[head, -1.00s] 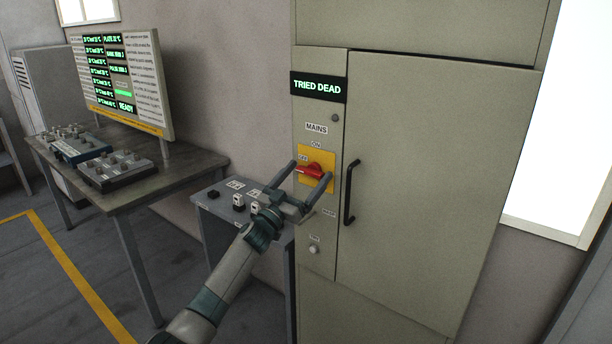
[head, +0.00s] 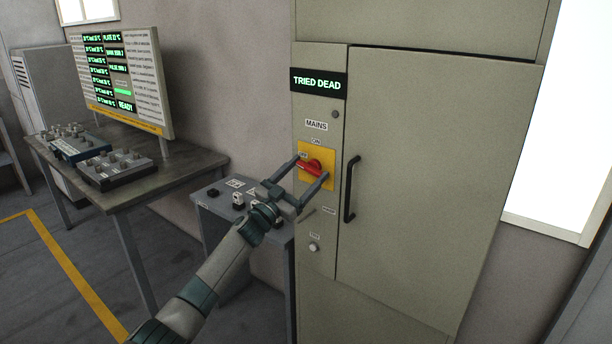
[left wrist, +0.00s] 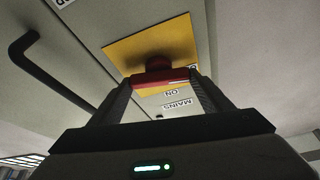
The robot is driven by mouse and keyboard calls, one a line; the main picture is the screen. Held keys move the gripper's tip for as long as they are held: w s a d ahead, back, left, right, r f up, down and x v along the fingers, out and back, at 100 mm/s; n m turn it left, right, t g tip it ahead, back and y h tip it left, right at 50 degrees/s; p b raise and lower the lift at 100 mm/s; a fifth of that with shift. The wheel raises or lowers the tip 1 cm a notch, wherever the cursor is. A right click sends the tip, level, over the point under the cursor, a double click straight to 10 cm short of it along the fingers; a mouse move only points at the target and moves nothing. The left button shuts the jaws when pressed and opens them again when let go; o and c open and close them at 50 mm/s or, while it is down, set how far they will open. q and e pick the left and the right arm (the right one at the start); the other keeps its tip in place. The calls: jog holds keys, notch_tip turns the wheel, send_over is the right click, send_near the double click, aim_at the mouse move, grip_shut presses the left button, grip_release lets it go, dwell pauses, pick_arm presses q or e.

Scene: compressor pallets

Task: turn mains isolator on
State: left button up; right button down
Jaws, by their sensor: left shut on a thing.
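The mains isolator is a red rotary handle (head: 309,169) on a yellow plate (head: 329,154) on the beige cabinet, below the MAINS label (head: 316,125). ON is marked above it and OFF at its upper left. The handle lies across the plate, sloping down to the right. My left gripper (head: 312,167) reaches in from the lower left, with one finger at each end of the handle, shut on it. My right gripper is not in view.
A black door handle (head: 350,188) stands close right of the isolator. A display (head: 318,83) above reads TRIED DEAD. A small control desk (head: 222,205) lies below my left wrist. A table (head: 190,166) with instrument boxes and a lit board stands left.

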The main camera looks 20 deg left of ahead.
pick_arm(q)
jog(key=m+g+h, duration=0.1)
jog(key=m, duration=0.2)
jog(key=m+g+h+b, duration=0.1)
jog(key=m, duration=0.2)
jog(key=m+g+h, duration=0.1)
jog(key=m+g, duration=0.1)
jog(key=m, duration=0.3)
jog(key=shift+a, duration=0.1)
jog(key=m+g, duration=0.1)
jog(key=m, duration=0.2)
jog(key=shift+r+g, duration=0.15)
jog(key=shift+g, duration=0.15)
jog(key=m+g+p, duration=0.1)
jog(key=m, duration=0.2)
jog(key=shift+m+p, duration=0.45)
jog(key=shift+m, duration=0.45)
jog(key=shift+g, duration=0.3)
jog(key=o, duration=1.1)
jog(key=shift+c, duration=0.2)
